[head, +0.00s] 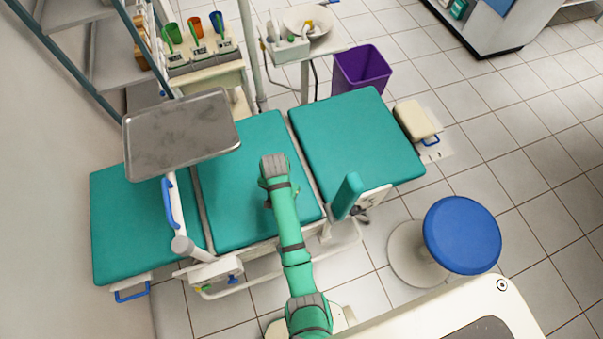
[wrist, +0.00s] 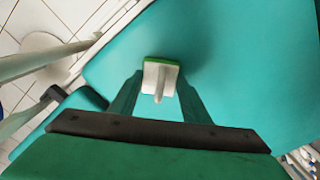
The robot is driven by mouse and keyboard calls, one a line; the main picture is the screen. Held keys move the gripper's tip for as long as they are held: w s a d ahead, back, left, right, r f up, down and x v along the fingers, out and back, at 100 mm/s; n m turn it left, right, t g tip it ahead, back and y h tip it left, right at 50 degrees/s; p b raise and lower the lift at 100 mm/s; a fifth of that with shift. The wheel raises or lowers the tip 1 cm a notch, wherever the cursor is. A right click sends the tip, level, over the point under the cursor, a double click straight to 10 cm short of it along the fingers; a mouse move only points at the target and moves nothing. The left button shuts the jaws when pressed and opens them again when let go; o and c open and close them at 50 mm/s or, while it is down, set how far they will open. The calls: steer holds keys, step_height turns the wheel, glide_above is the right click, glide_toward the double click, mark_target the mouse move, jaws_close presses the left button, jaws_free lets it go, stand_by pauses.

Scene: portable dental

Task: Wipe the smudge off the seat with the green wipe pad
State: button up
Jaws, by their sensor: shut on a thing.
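The green wipe pad (wrist: 162,62) is in the wrist view, a green edge under a white block with a small upright grip. My gripper (wrist: 159,88) is shut on it, a finger on either side. The pad is over the teal padded surface (wrist: 235,65); I cannot tell whether it touches. In the head view the teal seat has several cushions, with my arm over the middle one (head: 245,135). My arm hides the gripper and pad there. I cannot make out a smudge in either view.
A grey metal tray (head: 180,135) stands over the left cushions on a white arm. A teal armrest (head: 347,195) rises beside the right cushion (head: 360,140). A blue stool (head: 462,235) stands at right, a purple bin (head: 362,68) behind.

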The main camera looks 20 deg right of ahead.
steer(key=shift+w+a, duration=0.1)
steer(key=shift+a, duration=1.6)
steer(key=shift+d, duration=6.25)
step_height(320, 180, up, 8)
steer(key=shift+a, duration=0.15)
